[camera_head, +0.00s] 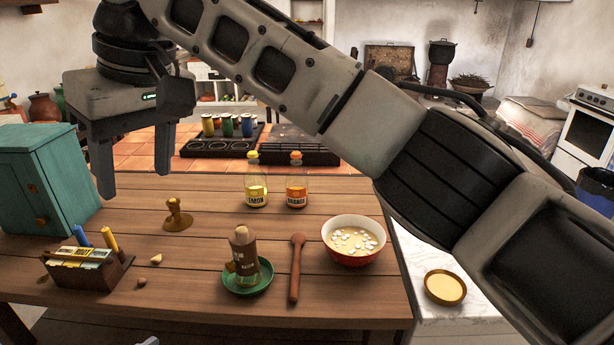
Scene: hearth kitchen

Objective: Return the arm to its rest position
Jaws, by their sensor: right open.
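My right arm reaches in from the right edge and crosses the upper part of the head view. Its right gripper (135,181) is at the upper left, above the far left part of the wooden table (210,285). The two fingers point down and stand wide apart, with nothing between them. The gripper is just right of the teal cabinet (38,185) in the picture. My left gripper cannot be made out. The arm hides part of the room behind and part of the table's right side.
On the table are a wooden stamp-like object (177,215), two bottles (256,190) (296,188), a dark bottle on a green saucer (247,287), a wooden spoon (295,270), a red bowl (350,255) and a wooden holder (100,276). A hob (220,146) lies behind.

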